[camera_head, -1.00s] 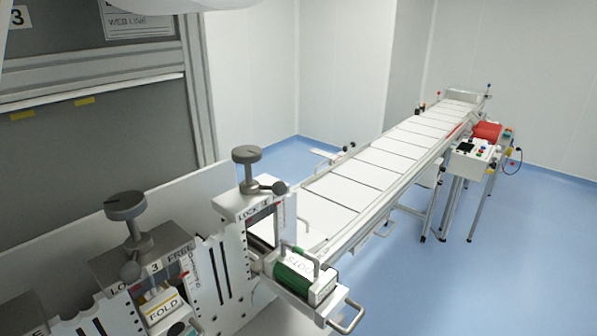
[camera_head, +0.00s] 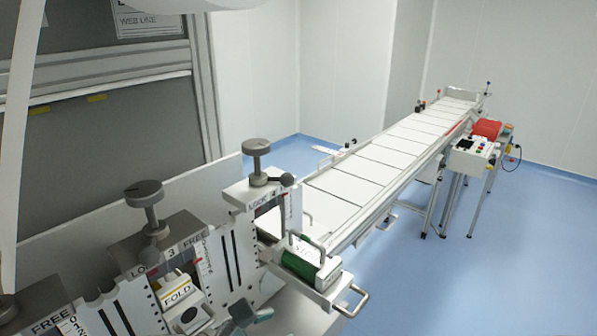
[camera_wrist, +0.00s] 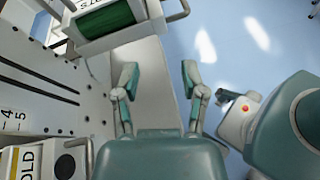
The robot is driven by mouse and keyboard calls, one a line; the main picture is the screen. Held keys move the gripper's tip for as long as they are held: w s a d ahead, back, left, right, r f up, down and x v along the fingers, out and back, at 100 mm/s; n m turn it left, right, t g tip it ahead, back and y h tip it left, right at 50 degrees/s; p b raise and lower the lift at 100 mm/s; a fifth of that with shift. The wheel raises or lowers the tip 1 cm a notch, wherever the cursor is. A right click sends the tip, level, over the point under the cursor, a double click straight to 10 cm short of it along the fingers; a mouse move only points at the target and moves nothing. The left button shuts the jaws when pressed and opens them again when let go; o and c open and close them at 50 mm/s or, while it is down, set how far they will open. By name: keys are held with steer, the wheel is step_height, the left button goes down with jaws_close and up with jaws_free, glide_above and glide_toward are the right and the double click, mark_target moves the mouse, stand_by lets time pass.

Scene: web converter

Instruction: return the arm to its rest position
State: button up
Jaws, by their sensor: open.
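My gripper (camera_wrist: 160,78) is open in the wrist view, with its two teal fingers apart and nothing between them. A pale flat surface and blue floor lie beyond the fingers. In the head view, a small teal and dark part at the bottom edge (camera_head: 262,316) looks like a piece of my gripper, beside the FOLD module; most of it is out of the frame. The green-and-white cassette (camera_head: 302,262) sits in station 4 and also shows at the top of the wrist view (camera_wrist: 105,18).
The FOLD module (camera_head: 180,296) sits in station 3, below a grey lock knob (camera_head: 144,193). A metal handle (camera_head: 350,300) juts out from station 4. A long white conveyor (camera_head: 385,155) runs back to the right, with a control box (camera_head: 470,158) beside it. Blue floor (camera_head: 520,230) is clear at right.

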steer(key=s+d+m+g+y, duration=0.2)
steer(key=d+m+y, duration=0.3)
steer(key=d+m, duration=0.4)
steer(key=s+d+m+g+y, duration=0.1)
steer(key=d+m+y, duration=0.4)
steer(key=d+m, duration=0.5)
steer(key=s+m, duration=0.1)
steer(key=m, duration=0.4)
steer(key=shift+s+g, duration=0.35)
steer(key=shift+g, duration=0.05)
